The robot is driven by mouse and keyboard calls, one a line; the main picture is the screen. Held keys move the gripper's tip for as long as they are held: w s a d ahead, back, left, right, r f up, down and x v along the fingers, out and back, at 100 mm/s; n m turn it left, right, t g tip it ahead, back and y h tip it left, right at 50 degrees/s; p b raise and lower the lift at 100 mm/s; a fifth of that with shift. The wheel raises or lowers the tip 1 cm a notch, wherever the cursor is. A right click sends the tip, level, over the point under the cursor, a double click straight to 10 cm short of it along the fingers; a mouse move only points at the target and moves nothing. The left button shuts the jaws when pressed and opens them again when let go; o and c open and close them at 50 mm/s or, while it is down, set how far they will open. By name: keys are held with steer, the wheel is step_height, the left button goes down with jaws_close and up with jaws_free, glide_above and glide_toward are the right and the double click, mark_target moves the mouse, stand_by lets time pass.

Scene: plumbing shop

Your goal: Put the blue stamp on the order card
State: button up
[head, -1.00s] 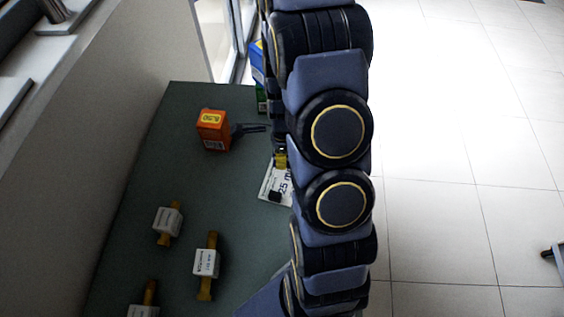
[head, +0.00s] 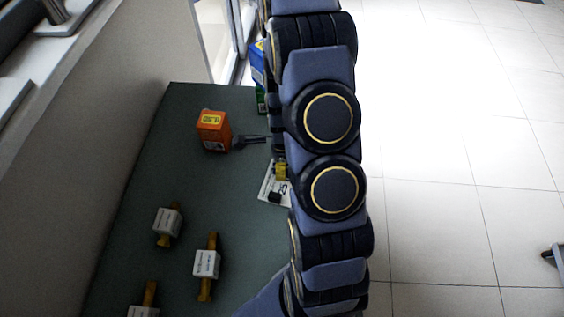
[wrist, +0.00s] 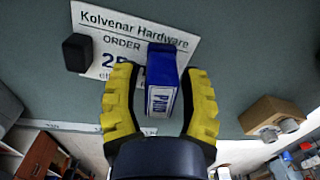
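The order card (wrist: 186,38) is a white sheet with dark print, lying on the dark green top; in the head view the card (head: 266,187) is partly covered by my arm. The blue stamp (wrist: 161,72) has a white label reading PAID and appears over the card's print, between my fingers. My gripper (wrist: 161,72) has yellow fingers, one on each side of the stamp, with narrow gaps showing. It looks open around the stamp. In the head view my gripper (head: 281,170) shows only as a small yellow part by the card; the stamp is hidden there.
A black block (wrist: 77,53) is at the card's left edge. A tan block with grey cylinders (wrist: 270,116) is to the right. In the head view an orange box (head: 213,131) is behind the card, and several white-labelled brass pieces (head: 206,264) lie nearer. Green surface between them is clear.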

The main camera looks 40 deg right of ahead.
steer(key=shift+r, duration=0.1)
step_height(320, 180, up, 12)
steer(key=shift+f, duration=0.15)
steer(key=s+a+r+n, duration=0.4)
steer(key=a+r+n, duration=0.6)
steer(key=n, duration=0.2)
steer(key=s+a+r+n, duration=0.2)
steer(key=s+r+n, duration=0.1)
steer(key=s+n, duration=0.2)
steer(key=s+a+r+n+g, duration=0.1)
steer(key=s+a+r+n, duration=0.2)
steer(key=s+n, duration=0.3)
steer(key=n, duration=0.4)
steer(key=shift+a+r+g, duration=0.2)
steer(key=shift+r+g, duration=0.1)
steer(key=shift+r, duration=0.1)
steer(key=shift+s, duration=0.1)
